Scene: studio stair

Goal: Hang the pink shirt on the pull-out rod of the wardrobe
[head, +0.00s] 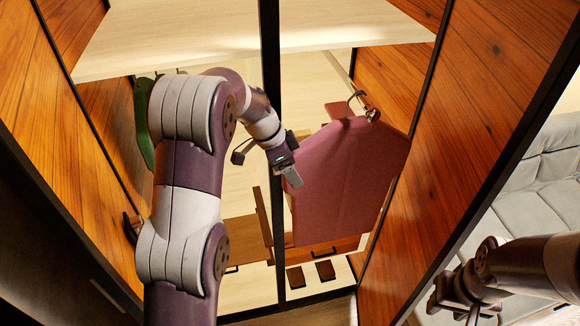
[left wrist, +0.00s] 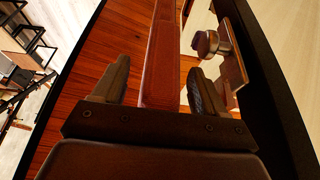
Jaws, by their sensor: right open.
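The pink shirt (head: 345,185) hangs as a flat panel inside the wardrobe, with a curved hook (head: 356,96) above its top. The hook is at the pull-out rod (head: 373,115), near its front end; I cannot tell for sure that it rests on it. My left gripper (head: 293,176) is at the shirt's left edge in the head view. In the left wrist view its fingers (left wrist: 160,88) stand apart, with the shirt (left wrist: 161,50) edge-on between them and gaps on both sides. My right gripper (head: 462,290) is open and empty at the lower right, outside the wardrobe.
A dark upright post (head: 270,100) stands just behind my left forearm. Wooden side panels (head: 480,120) flank the opening, and a pale shelf (head: 200,35) lies above. A green item (head: 143,120) is at the left. A grey sofa (head: 540,180) is at the right.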

